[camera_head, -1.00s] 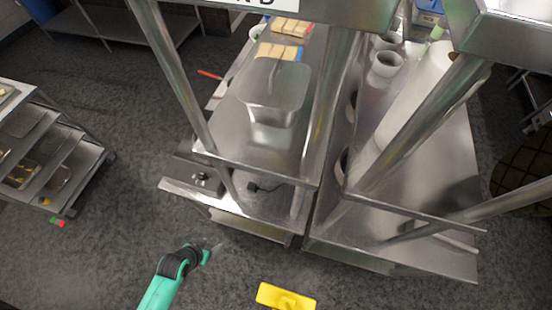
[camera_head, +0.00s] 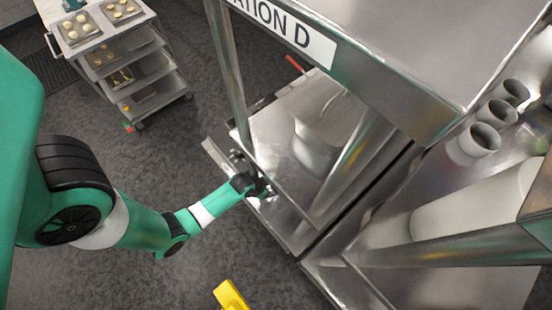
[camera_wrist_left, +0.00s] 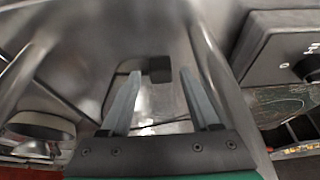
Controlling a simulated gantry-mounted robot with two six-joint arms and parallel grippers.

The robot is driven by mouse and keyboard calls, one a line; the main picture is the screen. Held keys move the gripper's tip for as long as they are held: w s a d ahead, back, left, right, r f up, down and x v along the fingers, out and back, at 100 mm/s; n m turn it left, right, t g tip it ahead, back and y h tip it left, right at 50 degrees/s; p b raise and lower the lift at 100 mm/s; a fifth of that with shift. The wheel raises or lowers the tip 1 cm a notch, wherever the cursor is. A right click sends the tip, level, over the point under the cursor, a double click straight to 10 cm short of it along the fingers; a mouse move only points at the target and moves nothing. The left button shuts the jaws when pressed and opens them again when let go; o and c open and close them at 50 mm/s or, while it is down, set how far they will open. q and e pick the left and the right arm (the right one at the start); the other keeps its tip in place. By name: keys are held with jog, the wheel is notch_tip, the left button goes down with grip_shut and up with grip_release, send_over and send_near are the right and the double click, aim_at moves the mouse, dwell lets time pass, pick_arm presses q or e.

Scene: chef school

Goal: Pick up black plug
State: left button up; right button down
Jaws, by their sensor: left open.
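The black plug (camera_wrist_left: 159,69) shows in the left wrist view as a small dark block on the shiny steel counter. It lies just beyond my left gripper's fingertips, roughly centred between them. My left gripper (camera_wrist_left: 160,90) is open, with nothing between its two grey fingers. In the head view my left gripper (camera_head: 264,190) reaches over the near left edge of the steel counter (camera_head: 290,220), and the plug cannot be made out there. My right gripper is in neither view.
A dark box with a knob (camera_wrist_left: 285,50) stands close on the right in the left wrist view. Steel posts and an overhead shelf (camera_head: 400,60) surround the counter. A steel container (camera_head: 318,135) stands behind the gripper. A trolley with trays (camera_head: 130,60) is at the back left.

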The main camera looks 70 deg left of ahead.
pick_arm(q)
jog(key=shift+w+a, duration=0.2)
jog(key=shift+w, duration=0.35)
jog(key=b+x, duration=0.2)
jog(key=x, duration=0.2)
jog(key=shift+w+a+f, duration=0.1)
jog(key=shift+w+f, duration=0.05)
jog(key=shift+w+a+f, duration=0.1)
jog(key=shift+w+f, duration=0.15)
jog(key=shift+f, duration=0.15)
grip_shut()
jog(key=shift+r, duration=0.15)
